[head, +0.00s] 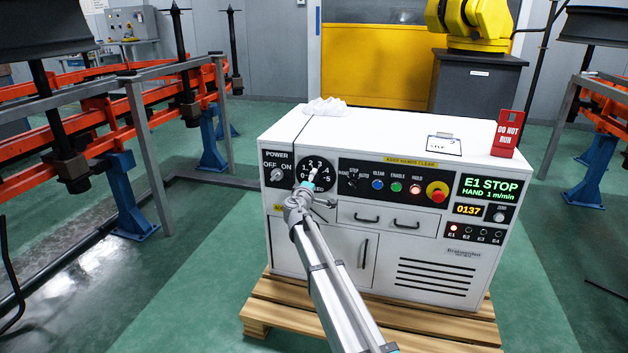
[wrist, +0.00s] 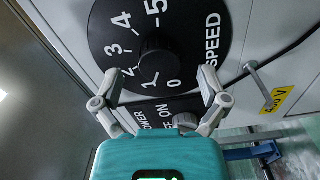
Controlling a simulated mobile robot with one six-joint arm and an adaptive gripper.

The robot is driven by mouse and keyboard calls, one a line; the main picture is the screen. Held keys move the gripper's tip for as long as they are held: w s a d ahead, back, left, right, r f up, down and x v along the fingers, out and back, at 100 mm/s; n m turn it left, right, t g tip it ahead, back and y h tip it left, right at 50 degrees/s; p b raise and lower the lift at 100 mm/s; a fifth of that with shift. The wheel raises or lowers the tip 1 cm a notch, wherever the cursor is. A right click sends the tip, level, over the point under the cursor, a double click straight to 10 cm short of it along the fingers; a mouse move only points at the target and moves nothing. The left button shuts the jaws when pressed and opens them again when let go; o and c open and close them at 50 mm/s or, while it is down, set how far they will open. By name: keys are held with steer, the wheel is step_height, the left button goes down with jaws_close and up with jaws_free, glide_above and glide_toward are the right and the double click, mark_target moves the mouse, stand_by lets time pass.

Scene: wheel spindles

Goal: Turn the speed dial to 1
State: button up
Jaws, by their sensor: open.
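The speed dial is a black round plate (wrist: 190,30) with white numbers 0 to 5 and a black knob (wrist: 160,66) at its centre. In the head view the dial plate (head: 318,163) is at the left of the white cabinet's front, partly covered by my gripper (head: 307,187). In the wrist view my gripper (wrist: 159,82) is open, one finger to each side of the knob and clear of it. The 0 and 1 show just below the knob. I cannot make out the knob's pointer. The green display (head: 489,187) reads "E1 STOP, HAND 1 m/min".
The power switch (head: 278,174) is left of the dial. The mode switch (head: 352,181), coloured buttons and a red emergency stop (head: 437,192) are to its right. A cable runs down the cabinet beside the dial.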

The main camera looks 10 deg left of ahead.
steer(key=s, duration=1)
steer(key=shift+a, duration=0.15)
steer(key=shift+w, duration=0.1)
steer(key=s+d+f+m+g+h+p, duration=0.1)
steer(key=s+d+f+m+g+h, duration=0.15)
steer(key=d, duration=0.75)
steer(key=s+d+f+m+g+h+p, duration=0.1)
steer(key=s+d+f+m+g, duration=0.25)
steer(key=d, duration=0.65)
steer(key=s+d+f+m+g+h+p, duration=0.1)
steer(key=s+d+f+m+g+h, duration=0.2)
steer(key=d, duration=0.7)
steer(key=s+d+f+m+g+y+p, duration=0.15)
steer(key=s+d+m+g+y, duration=0.3)
steer(key=s, duration=0.65)
steer(key=s+d+f+m+g+y+p, duration=0.1)
steer(key=s+d+f+m+g+y, duration=0.15)
steer(key=s+d+g, duration=0.55)
step_height(320, 180, up, 38)
steer(key=s+t+p, duration=0.2)
steer(key=t+p, duration=0.1)
steer(key=p, duration=3.4)
steer(key=shift+a+f+p, duration=0.15)
steer(key=shift+a+p, duration=0.25)
steer(key=shift+t, duration=0.25)
